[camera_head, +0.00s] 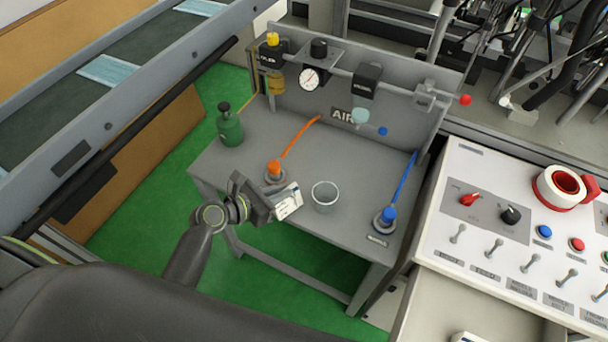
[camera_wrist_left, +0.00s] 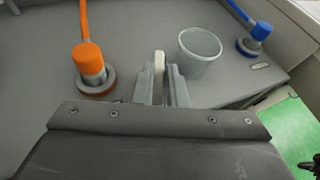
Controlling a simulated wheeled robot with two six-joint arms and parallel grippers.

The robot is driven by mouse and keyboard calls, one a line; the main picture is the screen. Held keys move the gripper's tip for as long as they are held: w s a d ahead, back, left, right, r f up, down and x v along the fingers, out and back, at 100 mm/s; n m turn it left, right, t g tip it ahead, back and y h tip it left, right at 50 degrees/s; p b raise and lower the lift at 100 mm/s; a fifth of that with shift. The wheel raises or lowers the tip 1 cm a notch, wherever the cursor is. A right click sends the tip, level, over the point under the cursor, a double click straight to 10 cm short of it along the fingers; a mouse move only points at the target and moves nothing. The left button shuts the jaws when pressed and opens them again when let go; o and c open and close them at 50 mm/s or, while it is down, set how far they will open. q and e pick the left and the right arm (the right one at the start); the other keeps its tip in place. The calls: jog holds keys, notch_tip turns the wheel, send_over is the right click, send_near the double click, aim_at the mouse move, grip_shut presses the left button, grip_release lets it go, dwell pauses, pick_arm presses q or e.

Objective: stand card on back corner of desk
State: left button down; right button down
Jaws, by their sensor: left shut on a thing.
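My left gripper (camera_head: 268,205) is shut on a white card (camera_head: 288,201) with dark print, held near the front edge of the grey desk (camera_head: 245,170). The card is tilted in the head view. In the left wrist view my left gripper (camera_wrist_left: 160,85) points toward the desk, and the card (camera_wrist_left: 159,62) shows edge-on as a thin pale strip between the fingers. Whether the card touches the desk, I cannot tell. My right gripper is not in view.
An orange-capped fitting (camera_head: 274,170) and a clear cup (camera_head: 325,195) flank the card. A green bottle (camera_head: 230,127) stands at the desk's left. A blue-capped fitting (camera_head: 387,217) is at the right. A back panel with a gauge (camera_head: 309,78) closes the rear. A control panel (camera_head: 520,235) stands right.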

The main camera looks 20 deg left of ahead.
aim_at(290, 187)
pick_arm(q)
jog(key=w+d, duration=0.2)
jog(key=w, duration=0.1)
jog(key=w+d, duration=0.1)
jog(key=w, duration=0.1)
jog(key=w+d, duration=0.1)
jog(key=shift+w+d, duration=0.35)
jog(key=shift+s+a+f, duration=0.1)
jog(key=shift+f, duration=0.2)
jog(key=shift+f, duration=0.1)
jog(key=c, duration=1.7)
grip_release()
jog(key=shift+c, duration=0.2)
